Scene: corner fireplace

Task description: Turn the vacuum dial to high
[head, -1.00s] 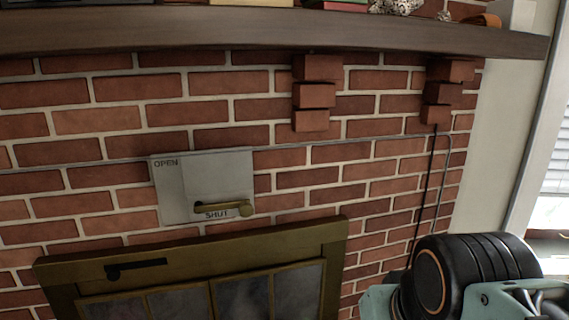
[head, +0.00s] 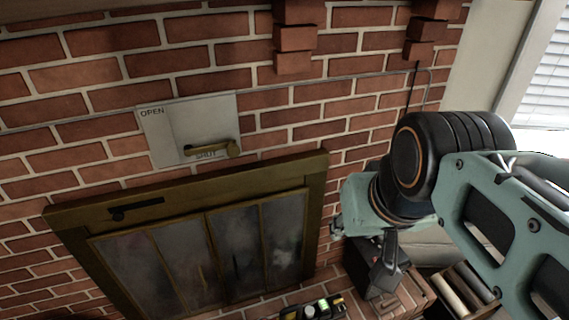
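A small dark device (head: 322,309) with a lit green spot, yellow parts and a pale round knob (head: 309,311) shows at the bottom edge of the head view. It is partly cut off. It may be the vacuum with its dial, but no setting can be read. My gripper (head: 386,278) is a dark grey shape hanging below my teal and black arm, to the right of and above the device in the picture. It looks apart from the device. Its fingers are too small and dark to tell whether they are open.
Below is a brass-framed glass fireplace door (head: 190,190). Brick hearth (head: 407,296) and logs (head: 466,286) lie at lower right. A window (head: 545,95) is at right.

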